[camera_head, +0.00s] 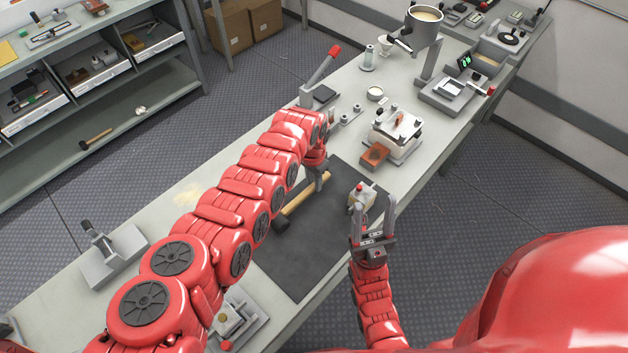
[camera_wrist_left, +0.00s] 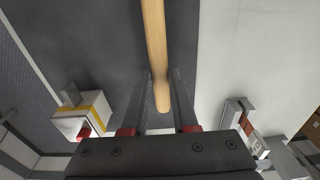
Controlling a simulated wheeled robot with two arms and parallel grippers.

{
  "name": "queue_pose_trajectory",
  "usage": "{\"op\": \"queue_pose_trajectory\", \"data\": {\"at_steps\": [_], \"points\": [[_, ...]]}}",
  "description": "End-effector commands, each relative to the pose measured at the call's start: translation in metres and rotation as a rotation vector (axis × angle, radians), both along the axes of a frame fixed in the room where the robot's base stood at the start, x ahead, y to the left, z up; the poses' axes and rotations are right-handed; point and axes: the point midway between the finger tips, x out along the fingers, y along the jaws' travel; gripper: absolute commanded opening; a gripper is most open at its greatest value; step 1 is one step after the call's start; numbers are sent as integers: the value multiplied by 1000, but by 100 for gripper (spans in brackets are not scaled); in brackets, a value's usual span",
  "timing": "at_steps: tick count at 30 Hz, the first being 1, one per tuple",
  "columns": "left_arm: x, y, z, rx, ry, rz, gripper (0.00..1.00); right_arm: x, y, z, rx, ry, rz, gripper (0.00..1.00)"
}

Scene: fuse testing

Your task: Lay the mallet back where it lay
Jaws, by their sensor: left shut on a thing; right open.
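The mallet has a pale wooden handle (camera_head: 306,194) and a dark head (camera_head: 281,223). It is over the dark mat (camera_head: 291,266) on the bench; I cannot tell if it touches the mat. My left gripper (camera_head: 319,178) is shut on the handle near its end, away from the head. In the left wrist view the handle (camera_wrist_left: 154,45) runs between the two fingers, its rounded end close to the palm; the head is out of that view. My right gripper (camera_head: 372,212) is open and empty, right of the mallet.
A small white block with a red knob (camera_head: 361,194) stands by my right gripper's fingers. A brown block (camera_head: 375,154) and a white fixture (camera_head: 397,134) stand beyond the mat. A red-handled lever press (camera_head: 322,80) is further back. The mat's front part is bare.

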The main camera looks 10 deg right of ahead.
Motion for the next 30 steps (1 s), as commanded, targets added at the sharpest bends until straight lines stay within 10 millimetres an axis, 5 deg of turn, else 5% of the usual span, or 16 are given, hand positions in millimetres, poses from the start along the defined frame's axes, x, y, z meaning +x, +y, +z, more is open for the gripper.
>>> {"op": "queue_pose_trajectory", "data": {"at_steps": [9,10,15,30], "points": [[0,0,-7,0,0,0,0,0,0,-8,0,0,0,55],[0,0,-6,0,0,0,31,0,0,-7,0,0,0,55],[0,0,-6,0,0,0,61,0,0,-6,0,0,0,55],[1,1,10,-3,-3,0,62,0,0,-3,0,0,0,55]]}}
